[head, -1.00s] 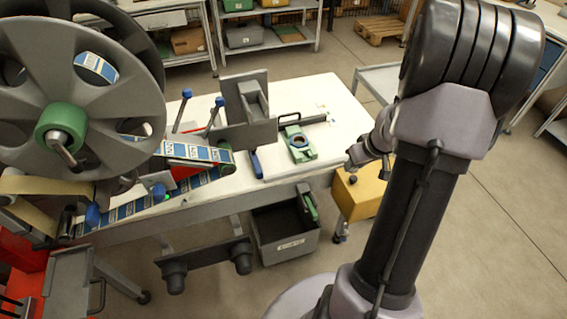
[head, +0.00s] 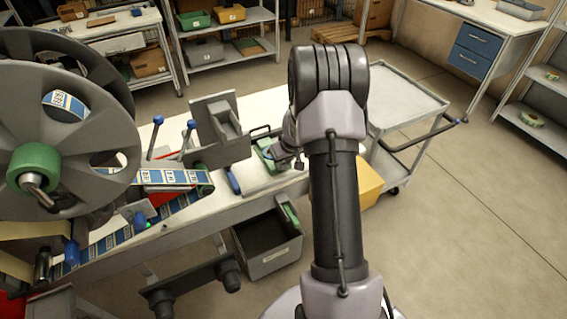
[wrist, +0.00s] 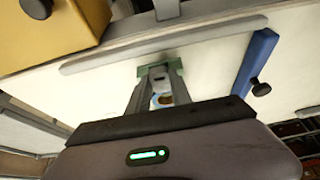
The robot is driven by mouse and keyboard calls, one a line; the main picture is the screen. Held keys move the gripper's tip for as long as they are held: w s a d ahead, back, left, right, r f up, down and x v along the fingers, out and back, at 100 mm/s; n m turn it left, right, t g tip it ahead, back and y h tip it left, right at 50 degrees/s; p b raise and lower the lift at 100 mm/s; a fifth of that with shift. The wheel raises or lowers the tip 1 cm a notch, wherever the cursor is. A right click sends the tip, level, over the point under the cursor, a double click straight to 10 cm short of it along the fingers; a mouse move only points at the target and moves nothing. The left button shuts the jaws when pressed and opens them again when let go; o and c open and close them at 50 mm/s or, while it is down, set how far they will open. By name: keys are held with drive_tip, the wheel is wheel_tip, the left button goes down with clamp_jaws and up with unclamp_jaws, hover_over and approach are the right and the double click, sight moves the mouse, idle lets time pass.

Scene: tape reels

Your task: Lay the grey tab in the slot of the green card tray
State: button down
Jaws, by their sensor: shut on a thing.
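A green piece with a round opening, which looks like the green card tray (head: 268,158), lies on the white bench and is partly hidden behind my arm. My gripper is over that end of the bench. In the wrist view my gripper (wrist: 160,84) has its fingers close together, shut on a small grey piece, likely the grey tab (wrist: 160,78), barely visible between the tips. Green shows around the fingertips, and a pale and orange patch shows between the fingers. I cannot tell whether the tab touches the tray, and the slot is not clear.
A blue bar (wrist: 256,62) lies on the bench near the gripper. A grey upright bracket (head: 220,130) and a large tape reel (head: 75,120) stand to the left. A grey cart (head: 408,95) stands right.

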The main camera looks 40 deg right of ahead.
drive_tip(key=shift+f+b, duration=0.35)
drive_tip(key=shift+b, duration=0.05)
drive_tip(key=shift+f+b, duration=0.25)
drive_tip(key=shift+b, duration=0.1)
drive_tip(key=c, duration=1.1)
unclamp_jaws()
drive_tip(key=shift+r, duration=0.1)
drive_tip(key=shift+c, duration=0.2)
drive_tip(key=p+v, duration=0.5)
drive_tip(key=v, duration=0.8)
drive_tip(key=shift+w, duration=0.15)
